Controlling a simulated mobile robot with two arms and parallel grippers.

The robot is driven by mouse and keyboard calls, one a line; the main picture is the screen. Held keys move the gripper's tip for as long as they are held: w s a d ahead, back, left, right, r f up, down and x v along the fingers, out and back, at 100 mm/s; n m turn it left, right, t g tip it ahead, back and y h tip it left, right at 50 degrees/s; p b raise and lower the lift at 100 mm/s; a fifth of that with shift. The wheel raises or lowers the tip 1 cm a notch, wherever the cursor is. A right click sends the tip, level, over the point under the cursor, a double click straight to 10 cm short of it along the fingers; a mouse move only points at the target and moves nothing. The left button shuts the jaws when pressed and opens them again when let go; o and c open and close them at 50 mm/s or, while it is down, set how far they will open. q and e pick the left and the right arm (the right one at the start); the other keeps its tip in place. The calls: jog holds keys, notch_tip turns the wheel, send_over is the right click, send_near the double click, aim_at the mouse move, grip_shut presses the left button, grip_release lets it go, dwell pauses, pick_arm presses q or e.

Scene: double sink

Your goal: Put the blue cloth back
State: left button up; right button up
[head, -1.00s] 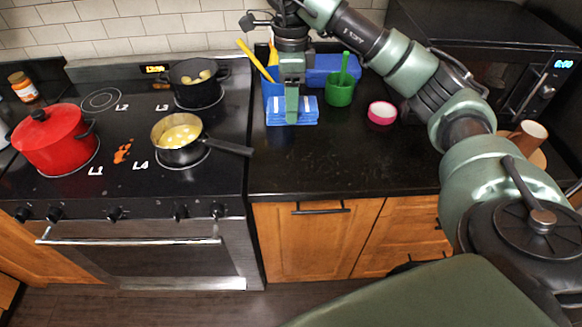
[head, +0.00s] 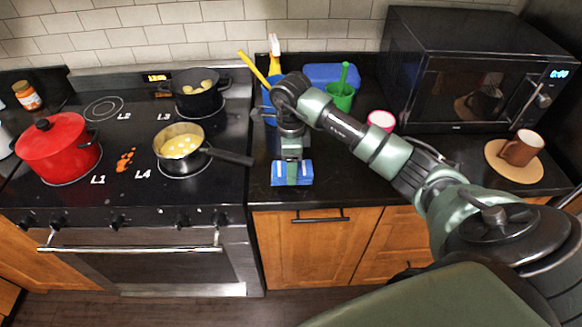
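The blue cloth (head: 305,172) is a folded, layered blue bundle near the front edge of the dark counter, just right of the stove. My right gripper (head: 291,177) points down at the cloth and is shut on its middle; the cloth sticks out on both sides of the fingers. Whether the cloth touches the counter or hangs just above it, I cannot tell. A blue container (head: 268,112) stands behind, partly hidden by my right arm. My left gripper is not in view.
The stove holds a red pot (head: 60,150), a saucepan (head: 180,146) with its handle toward the counter, and a black pot (head: 197,97). An orange-red spill (head: 125,160) lies between burners. A green cup (head: 339,97), microwave (head: 480,80) and brown mug (head: 520,148) are further right.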

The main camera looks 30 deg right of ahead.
jog(key=shift+f, duration=0.85)
jog(key=shift+f, duration=0.1)
jog(key=o, duration=1.5)
notch_tip(320, 180, up, 12)
jog(key=b, duration=0.3)
